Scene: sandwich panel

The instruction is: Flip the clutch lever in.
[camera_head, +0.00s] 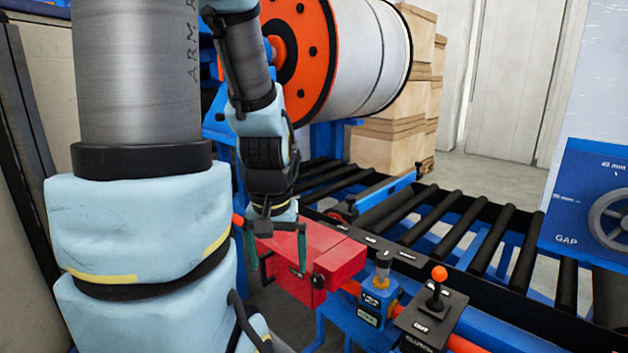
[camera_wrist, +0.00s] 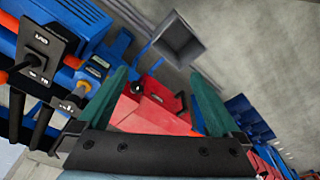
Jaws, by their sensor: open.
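The lever with an orange ball knob (camera_head: 439,273) stands upright on a black box (camera_head: 425,318) at the lower right of the head view. The label on the box's front seems to read CLUTCH. A black lever box (camera_wrist: 45,48), apparently the same one, shows at the upper left of the wrist view. My gripper (camera_head: 276,250) is open with its two green fingers apart, pointing down over a red box (camera_head: 325,252). In the wrist view my gripper (camera_wrist: 160,100) has the red box (camera_wrist: 150,112) behind and between its fingers. It is left of the lever and apart from it.
A blue post with a yellowish cap (camera_head: 382,268) stands between the red box and the lever. A roller conveyor (camera_head: 440,222) runs behind. A large drum (camera_head: 345,50) stands at the back, and a blue GAP panel with a handwheel (camera_head: 612,215) is at the right.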

